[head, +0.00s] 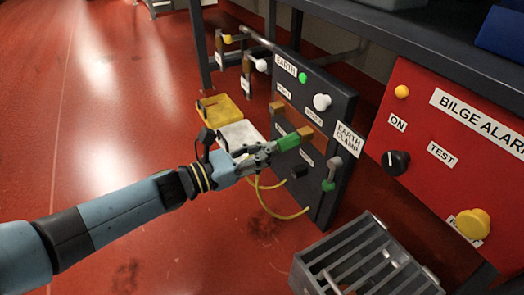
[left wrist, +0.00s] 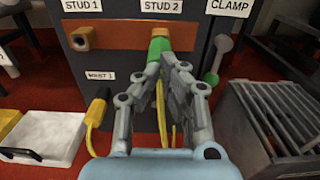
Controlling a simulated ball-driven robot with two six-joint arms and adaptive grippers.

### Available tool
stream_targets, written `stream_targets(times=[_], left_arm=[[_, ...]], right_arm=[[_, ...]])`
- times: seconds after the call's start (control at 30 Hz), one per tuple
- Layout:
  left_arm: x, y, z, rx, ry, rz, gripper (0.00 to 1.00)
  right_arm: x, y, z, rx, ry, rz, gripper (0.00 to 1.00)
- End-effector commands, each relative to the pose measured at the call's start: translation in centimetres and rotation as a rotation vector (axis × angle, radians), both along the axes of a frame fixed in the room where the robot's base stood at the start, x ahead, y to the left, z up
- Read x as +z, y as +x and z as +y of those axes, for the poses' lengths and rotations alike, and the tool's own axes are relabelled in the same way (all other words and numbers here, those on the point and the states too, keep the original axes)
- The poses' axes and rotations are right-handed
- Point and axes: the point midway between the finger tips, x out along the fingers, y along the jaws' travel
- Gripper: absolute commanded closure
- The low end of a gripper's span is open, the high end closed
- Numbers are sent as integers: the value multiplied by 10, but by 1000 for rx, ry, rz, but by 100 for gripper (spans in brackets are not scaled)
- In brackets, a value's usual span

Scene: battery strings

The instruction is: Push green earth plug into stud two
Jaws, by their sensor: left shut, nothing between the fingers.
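The green earth plug (head: 288,142) points at the brass stud two (head: 305,132) on the dark earth panel (head: 318,101). In the left wrist view the green plug (left wrist: 158,46) sits below the STUD 2 label (left wrist: 161,6), against the brass stud. I cannot tell how deep it is seated. A yellow cable (left wrist: 161,112) hangs below it. My left gripper (head: 270,148) is shut and empty, its fingertips (left wrist: 166,66) at the plug's rear end. They partly hide the plug and cable. My right gripper is not in view.
Brass stud one (left wrist: 81,38) is to the left on the copper bar. The green-knobbed clamp lever (head: 329,184) is right of the plug. A grey slatted crate (head: 365,262) stands on the floor at lower right. The red bilge alarm box (head: 445,165) is farther right.

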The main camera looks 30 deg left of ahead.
Motion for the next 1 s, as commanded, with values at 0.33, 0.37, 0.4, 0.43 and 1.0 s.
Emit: stream_targets(times=[0.33,0.37,0.4,0.43,1.0], left_arm=[[0,6,-4,1,-1,1,100],[0,7,-4,0,-1,1,100],[0,8,-5,0,-1,-1,100],[0,8,-5,0,-1,-1,100],[-1,2,-1,0,1,2,100]], right_arm=[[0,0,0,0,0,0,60],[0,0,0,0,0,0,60],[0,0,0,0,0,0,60],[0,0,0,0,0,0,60],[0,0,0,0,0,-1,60]])
